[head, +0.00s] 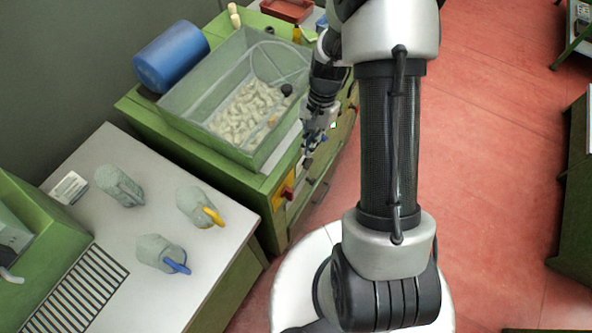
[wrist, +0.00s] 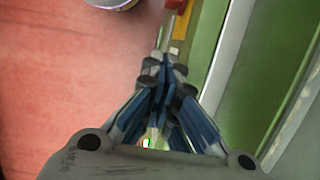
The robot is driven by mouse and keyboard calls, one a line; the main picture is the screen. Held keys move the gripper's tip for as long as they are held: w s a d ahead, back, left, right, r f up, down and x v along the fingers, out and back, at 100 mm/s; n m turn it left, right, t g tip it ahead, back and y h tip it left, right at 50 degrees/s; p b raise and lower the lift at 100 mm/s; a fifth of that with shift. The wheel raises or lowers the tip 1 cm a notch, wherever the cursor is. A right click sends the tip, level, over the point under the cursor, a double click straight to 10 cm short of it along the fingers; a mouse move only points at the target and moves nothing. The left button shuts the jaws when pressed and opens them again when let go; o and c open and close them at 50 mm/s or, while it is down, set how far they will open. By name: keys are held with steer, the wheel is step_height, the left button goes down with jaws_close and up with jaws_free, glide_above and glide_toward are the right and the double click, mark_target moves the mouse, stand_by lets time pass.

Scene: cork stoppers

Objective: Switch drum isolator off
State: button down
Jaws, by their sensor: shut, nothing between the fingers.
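The drum isolator (head: 287,193) is a small red handle on a yellow plate on the front side of the green machine (head: 222,160). In the wrist view the isolator (wrist: 180,18) shows only in part at the top edge, red beside yellow, beyond my fingertips. Which way its handle is turned is too small to tell. My gripper (head: 308,160) is shut and empty beside the machine's front side, up and right of the isolator in the head view. In the wrist view its blue-grey fingers (wrist: 165,62) are together, apart from the isolator.
Red floor (head: 490,170) is open at right.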

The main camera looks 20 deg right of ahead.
mark_target(288, 194)
steer(key=b+x, duration=0.3)
steer(key=x, duration=0.7)
steer(key=s+a, duration=0.2)
steer(key=a, duration=0.1)
steer(key=shift+s+a+b, duration=0.15)
steer(key=shift+s+b, duration=0.05)
steer(key=shift+b, duration=0.2)
